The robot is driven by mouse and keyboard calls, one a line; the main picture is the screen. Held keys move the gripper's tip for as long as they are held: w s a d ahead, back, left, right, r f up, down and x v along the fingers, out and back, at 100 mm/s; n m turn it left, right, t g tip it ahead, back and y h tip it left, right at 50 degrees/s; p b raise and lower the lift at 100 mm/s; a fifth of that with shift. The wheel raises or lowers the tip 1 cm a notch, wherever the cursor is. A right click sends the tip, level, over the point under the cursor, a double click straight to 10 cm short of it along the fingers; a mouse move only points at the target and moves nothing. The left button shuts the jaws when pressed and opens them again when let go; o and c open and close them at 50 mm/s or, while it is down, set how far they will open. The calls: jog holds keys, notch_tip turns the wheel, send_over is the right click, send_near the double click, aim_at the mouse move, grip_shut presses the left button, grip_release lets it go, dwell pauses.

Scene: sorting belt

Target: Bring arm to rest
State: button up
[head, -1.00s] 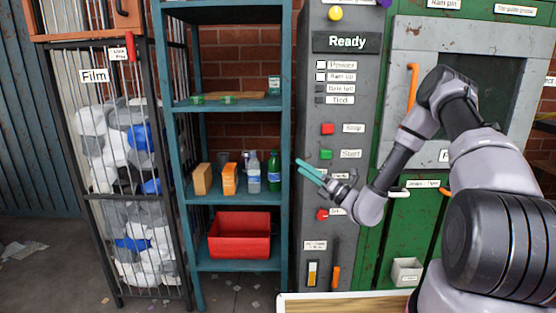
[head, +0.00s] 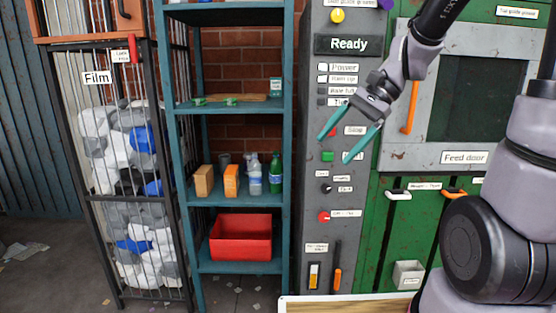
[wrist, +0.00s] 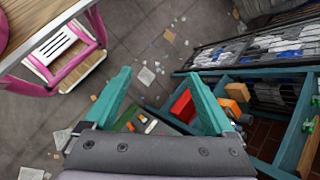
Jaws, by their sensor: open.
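My gripper (head: 335,146) is in front of the grey control panel (head: 313,200) in the head view, its two teal fingers spread apart and pointing down. Nothing is between them. In the wrist view my gripper (wrist: 165,105) is also open and empty, with the floor and part of the panel beyond the fingers. My arm is raised and bent at the right of the head view, its upper part cut off by the top edge.
A blue shelf (head: 240,106) holds boxes, bottles and a red bin (head: 241,237). A Film cage (head: 110,204) stands left of it. The green machine with its feed door (head: 464,158) is at the right. A pink-framed stool (wrist: 67,50) shows in the wrist view.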

jog(key=s+d+r+n+t+h, duration=0.4)
jog(key=d+r+t, duration=0.3)
jog(key=d+r, duration=0.2)
jog(key=shift+s+d+r+n+t+h, duration=0.2)
jog(key=shift+s+d+n+t+h, duration=0.15)
jog(key=shift+s+d+h, duration=0.65)
